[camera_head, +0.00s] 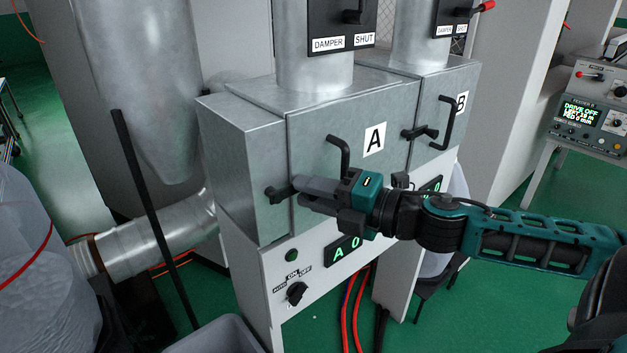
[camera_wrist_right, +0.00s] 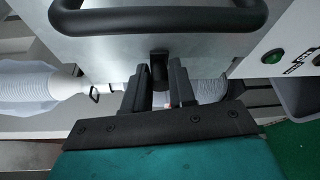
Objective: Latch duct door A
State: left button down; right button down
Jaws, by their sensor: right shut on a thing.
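Duct door A (camera_head: 330,120) is the grey metal panel with the letter A on the left duct box, and it looks flush with the box. Its black bent handle (camera_head: 338,155) sits left of the label; a black handle bar (camera_wrist_right: 160,18) also crosses the top of the wrist view. The black latch (camera_head: 276,194) is at the door's left edge, partly hidden by the fingers. My right gripper (camera_head: 298,190) reaches in from the right and is shut on the latch, whose dark stub (camera_wrist_right: 158,66) shows between the fingertips (camera_wrist_right: 157,85). My left gripper is not in view.
Door B (camera_head: 440,105), with its own handle and black latch (camera_head: 420,133), is to the right. Below door A are a green A 0 display (camera_head: 343,250) and a rotary knob (camera_head: 297,292). A dark upright bar (camera_head: 150,210) and a grey bin (camera_head: 215,338) stand at the left.

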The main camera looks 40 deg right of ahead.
jog(key=shift+f, duration=0.15)
jog(key=c, duration=1.1)
grip_release()
jog(key=shift+o, duration=0.2)
jog(key=p+v, duration=0.1)
jog(key=v, duration=1.2)
jog(key=shift+w, duration=0.1)
